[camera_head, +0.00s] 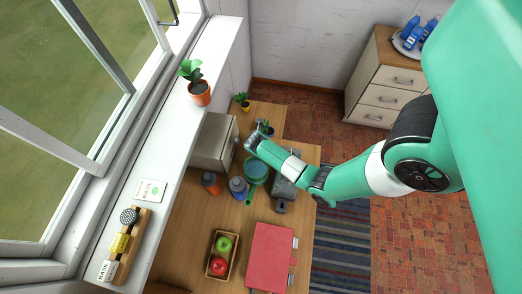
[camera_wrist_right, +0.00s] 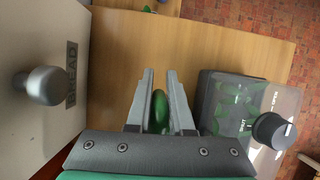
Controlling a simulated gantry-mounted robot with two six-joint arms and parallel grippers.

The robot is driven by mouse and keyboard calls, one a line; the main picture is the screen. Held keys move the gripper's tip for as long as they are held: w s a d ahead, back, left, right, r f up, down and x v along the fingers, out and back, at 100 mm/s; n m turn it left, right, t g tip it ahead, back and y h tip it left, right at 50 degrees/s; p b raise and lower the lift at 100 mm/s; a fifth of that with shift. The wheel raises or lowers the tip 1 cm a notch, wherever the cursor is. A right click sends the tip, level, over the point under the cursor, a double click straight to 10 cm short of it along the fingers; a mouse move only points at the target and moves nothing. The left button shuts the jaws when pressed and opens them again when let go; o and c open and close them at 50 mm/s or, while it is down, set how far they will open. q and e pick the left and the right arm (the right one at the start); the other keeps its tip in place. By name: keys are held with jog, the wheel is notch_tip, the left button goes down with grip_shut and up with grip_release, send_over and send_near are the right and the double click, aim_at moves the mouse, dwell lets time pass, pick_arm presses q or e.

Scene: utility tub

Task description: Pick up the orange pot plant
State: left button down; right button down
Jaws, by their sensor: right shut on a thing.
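The orange pot plant (camera_head: 200,92) stands upright on the white windowsill, with broad green leaves above its orange pot. My right gripper (camera_head: 257,134) is away from it, lower and to the right, over the wooden worktop. In the right wrist view my right gripper (camera_wrist_right: 160,93) is shut on a green thing (camera_wrist_right: 160,112), which shows between its fingers. In the head view, small green leaves (camera_head: 265,125) show beside the gripper; what pot they belong to is mostly hidden. My left gripper is not in view.
A bread box (camera_head: 213,143) stands left of my right gripper. A green pan (camera_head: 256,171), a grey appliance (camera_wrist_right: 243,115) and a fruit tray (camera_head: 233,243) are on the worktop. The window borders the sill.

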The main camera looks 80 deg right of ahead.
notch_tip(320, 180, down, 4)
jog(key=shift+b, duration=0.7)
jog(key=shift+r, duration=0.1)
jog(key=c, duration=1.3)
grip_release()
jog(key=shift+f, duration=0.2)
jog(key=o, duration=0.5)
jog(key=shift+r, duration=0.1)
jog(key=shift+r, duration=0.2)
jog(key=p+v, duration=0.3)
jog(key=v, duration=0.8)
jog(key=shift+a+r+p, duration=0.15)
jog(key=shift+r+p, duration=0.2)
jog(key=shift+r, duration=0.05)
